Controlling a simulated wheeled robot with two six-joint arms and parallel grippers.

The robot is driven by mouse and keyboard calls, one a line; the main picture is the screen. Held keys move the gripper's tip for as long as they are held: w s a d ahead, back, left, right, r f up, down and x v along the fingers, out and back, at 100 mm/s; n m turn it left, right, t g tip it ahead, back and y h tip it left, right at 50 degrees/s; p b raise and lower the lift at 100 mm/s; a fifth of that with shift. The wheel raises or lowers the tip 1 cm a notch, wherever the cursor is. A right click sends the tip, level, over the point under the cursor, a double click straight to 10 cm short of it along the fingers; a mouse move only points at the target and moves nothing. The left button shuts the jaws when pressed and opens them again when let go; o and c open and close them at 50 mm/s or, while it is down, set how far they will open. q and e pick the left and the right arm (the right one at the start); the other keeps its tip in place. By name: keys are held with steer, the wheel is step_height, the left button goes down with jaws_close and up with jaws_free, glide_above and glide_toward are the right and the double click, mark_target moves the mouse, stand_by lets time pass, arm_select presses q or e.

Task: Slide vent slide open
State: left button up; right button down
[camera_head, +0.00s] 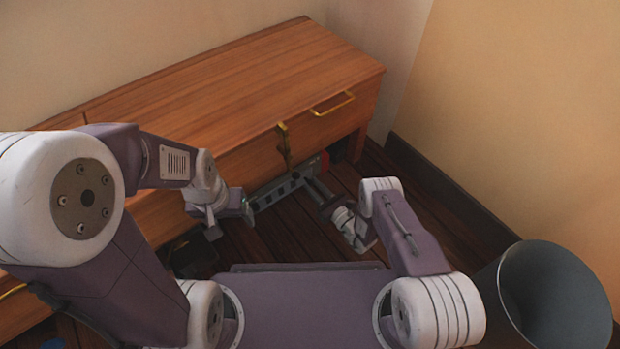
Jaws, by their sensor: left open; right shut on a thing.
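The long wooden cabinet (240,95) stands against the wall, with a brass handle (332,104) and a brass latch (284,143) on its front. A grey bin (555,300) stands at lower right. Dark floor (440,205) is free between the bin and the walls.

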steer(key=shift+w+d, duration=0.15)
steer(key=shift+d, duration=0.1)
steer(key=c, duration=1.2)
jaws_free()
steer(key=shift+s+d, duration=0.1)
steer(key=shift+s, duration=0.1)
steer(key=p+v, duration=0.5)
steer(key=v, duration=0.3)
steer(key=shift+s+d, duration=0.15)
steer(key=shift+s, duration=0.15)
